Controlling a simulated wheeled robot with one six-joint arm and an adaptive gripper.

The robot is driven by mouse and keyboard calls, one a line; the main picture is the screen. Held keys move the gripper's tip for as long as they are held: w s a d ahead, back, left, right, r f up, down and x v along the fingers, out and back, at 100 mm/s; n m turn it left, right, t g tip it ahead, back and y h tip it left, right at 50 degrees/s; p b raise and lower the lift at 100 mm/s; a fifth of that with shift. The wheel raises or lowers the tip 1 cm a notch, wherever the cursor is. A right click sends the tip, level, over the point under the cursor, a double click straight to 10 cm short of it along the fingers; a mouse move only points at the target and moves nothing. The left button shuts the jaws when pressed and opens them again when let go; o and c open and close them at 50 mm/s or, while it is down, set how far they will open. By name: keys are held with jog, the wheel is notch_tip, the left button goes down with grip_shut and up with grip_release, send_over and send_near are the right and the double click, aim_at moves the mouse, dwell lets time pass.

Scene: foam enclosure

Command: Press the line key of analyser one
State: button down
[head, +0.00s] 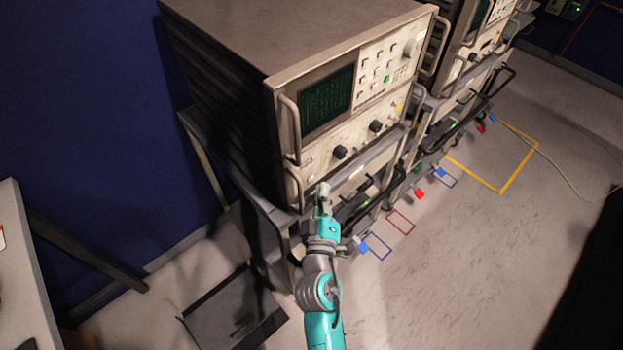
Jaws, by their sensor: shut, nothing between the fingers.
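The nearest analyser (370,68) is a beige rack instrument with a dark green screen (327,100), rows of small keys on its right and black knobs below. One key is green (387,79) and one is yellowish (399,106). I cannot read any labels, so I cannot tell which key is the line key. My gripper (323,189) is shut and empty. It appears in front of the lower left of the instrument, below the screen and knobs. Whether it touches the front panel is not clear.
A second similar instrument (484,40) stands at the right behind the first. Metal handles (290,130) stick out from the front. Blue and red blocks (419,194) and outlined floor squares (401,222) lie to the right. A table edge (25,270) is at left.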

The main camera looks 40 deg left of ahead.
jog(key=shift+s+d, duration=0.2)
jog(key=shift+d, duration=2.25)
jog(key=s+d+f+m+h, duration=0.2)
jog(key=s+d+f, duration=0.1)
jog(key=d, duration=0.5)
jog(key=s+d+f+m+h, duration=0.1)
jog(key=s+d+f+m, duration=0.15)
jog(key=d, duration=0.65)
jog(key=s+d+f+m+h, duration=0.2)
jog(key=s+d, duration=0.2)
jog(key=d, duration=0.4)
jog(key=s+d+r+m+h, duration=0.3)
jog(key=s+d+m, duration=0.2)
jog(key=s+d, duration=0.3)
jog(key=s+d+r+m+h, duration=0.4)
jog(key=s+d+m, duration=0.2)
jog(key=s, duration=0.6)
jog(key=d, duration=0.2)
jog(key=shift+d+r, duration=0.3)
jog(key=shift+d, duration=0.05)
jog(key=shift+s, duration=0.1)
